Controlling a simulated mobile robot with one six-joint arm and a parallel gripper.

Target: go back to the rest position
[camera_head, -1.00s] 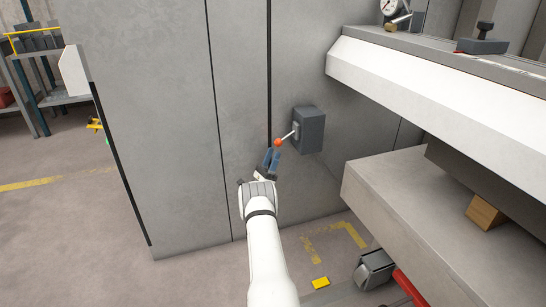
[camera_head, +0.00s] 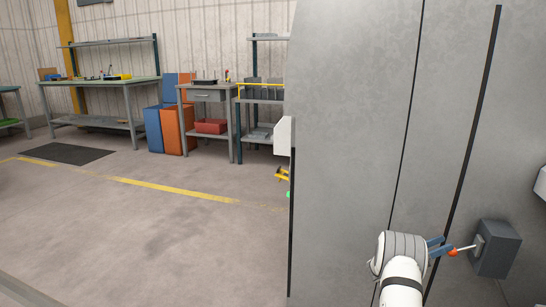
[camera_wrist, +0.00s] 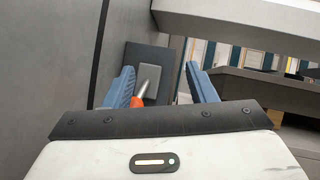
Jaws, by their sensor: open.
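My gripper (camera_head: 440,248) is at the lower right of the head view, in front of the grey machine cabinet (camera_head: 350,130). In the wrist view my gripper (camera_wrist: 168,88) is open, with its two blue fingers apart. A lever with an orange-red knob (camera_head: 453,252) sticks out of a dark grey switch box (camera_head: 497,248) on the cabinet. In the wrist view the knob (camera_wrist: 138,101) shows between the fingers, nearer the left one, with the box (camera_wrist: 165,62) behind it. I cannot tell whether a finger touches the knob.
Wide open floor (camera_head: 150,230) with a yellow line lies to the left. A workbench (camera_head: 100,82), blue and orange bins (camera_head: 172,130) and shelving (camera_head: 262,103) stand at the back. In the wrist view grey machine ledges (camera_wrist: 265,90) lie to the right of the fingers.

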